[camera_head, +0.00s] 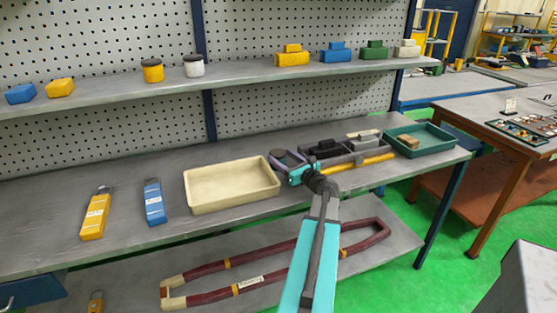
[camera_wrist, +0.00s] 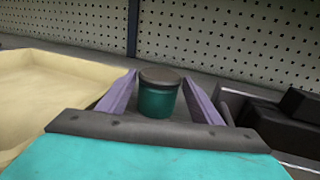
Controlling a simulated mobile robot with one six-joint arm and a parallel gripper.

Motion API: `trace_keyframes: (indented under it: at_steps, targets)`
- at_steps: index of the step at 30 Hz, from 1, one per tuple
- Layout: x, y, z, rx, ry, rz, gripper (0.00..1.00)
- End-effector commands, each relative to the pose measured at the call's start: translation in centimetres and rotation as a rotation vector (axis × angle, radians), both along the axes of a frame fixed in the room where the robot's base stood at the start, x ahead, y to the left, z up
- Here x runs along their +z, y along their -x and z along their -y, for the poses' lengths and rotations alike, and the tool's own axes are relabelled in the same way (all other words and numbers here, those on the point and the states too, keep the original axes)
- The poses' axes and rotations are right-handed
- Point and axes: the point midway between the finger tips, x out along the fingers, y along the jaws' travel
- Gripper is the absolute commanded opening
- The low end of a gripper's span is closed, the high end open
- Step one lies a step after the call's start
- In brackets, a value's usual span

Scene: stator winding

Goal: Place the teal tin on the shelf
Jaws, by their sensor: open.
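The teal tin (camera_wrist: 158,98) stands upright on the bench in the wrist view, with a dark brown lid. My gripper (camera_wrist: 160,88) is open, its two purple fingers on either side of the tin; whether they touch it I cannot tell. In the head view my gripper (camera_head: 284,162) is at the bench between the cream tray and the dark organizer, and it mostly hides the tin. The shelf (camera_head: 226,76) runs along the pegboard above the bench. It holds a yellow tin (camera_head: 152,71), a white tin (camera_head: 194,67) and several coloured blocks.
The cream tray (camera_head: 232,204) is just left of my gripper. The dark organizer (camera_head: 318,164) is just right, with a yellow bar (camera_head: 366,164) along its front and a green tray (camera_head: 447,147) beyond. The shelf has free room between the white tin and the yellow stacked block (camera_head: 292,58).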

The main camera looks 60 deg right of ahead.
Motion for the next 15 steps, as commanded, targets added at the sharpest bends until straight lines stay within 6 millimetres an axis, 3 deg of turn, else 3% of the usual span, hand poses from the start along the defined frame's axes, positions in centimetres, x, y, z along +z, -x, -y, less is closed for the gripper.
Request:
trace_keyframes:
  at_steps: [7,15]
  targets:
    - [0.0,-2.5,1.1,0.001,0.000,0.000,0.59]
    - [0.0,-3.0,1.2,0.000,0.000,0.001,0.59]
